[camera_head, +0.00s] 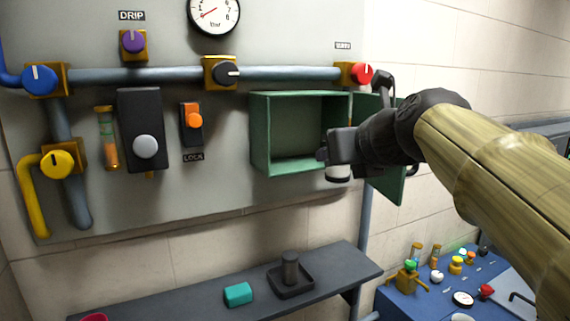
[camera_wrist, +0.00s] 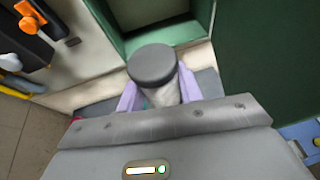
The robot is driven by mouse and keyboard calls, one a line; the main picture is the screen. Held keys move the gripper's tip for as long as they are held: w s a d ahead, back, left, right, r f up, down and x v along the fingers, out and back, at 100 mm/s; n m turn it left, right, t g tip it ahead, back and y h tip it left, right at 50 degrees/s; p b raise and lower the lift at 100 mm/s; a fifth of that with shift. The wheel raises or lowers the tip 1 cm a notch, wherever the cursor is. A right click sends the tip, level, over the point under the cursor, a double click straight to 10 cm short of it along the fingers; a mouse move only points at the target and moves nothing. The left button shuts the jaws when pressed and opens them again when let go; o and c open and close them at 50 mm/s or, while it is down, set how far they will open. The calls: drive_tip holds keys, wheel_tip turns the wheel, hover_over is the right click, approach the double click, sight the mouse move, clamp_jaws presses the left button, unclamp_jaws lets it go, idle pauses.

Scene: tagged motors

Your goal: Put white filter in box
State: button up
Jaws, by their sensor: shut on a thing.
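The white filter (camera_head: 338,173) has a pale body and a dark grey round cap; the cap fills the middle of the wrist view (camera_wrist: 152,64). My gripper (camera_head: 324,155) is shut on the filter, with a lavender finger on each side of its body in the wrist view (camera_wrist: 160,93). The green box (camera_head: 260,135) is mounted on the wall panel, its front open and its inside empty as far as I see. My gripper is at the box's right front edge and hides part of it. The filter appears to be in front of the box, near its lower right corner.
The box's green door (camera_head: 392,188) stands open on the right, partly behind my gripper. Below, a dark shelf (camera_head: 350,262) holds a teal block (camera_head: 238,294) and a black tray (camera_head: 303,286) with a dark cylinder (camera_head: 290,267). A blue bench (camera_head: 395,302) with small parts is at lower right.

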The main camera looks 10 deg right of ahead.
drive_tip(key=shift+s+d+r, duration=0.1)
drive_tip(key=shift+s+r, duration=0.05)
drive_tip(key=shift+r, duration=0.3)
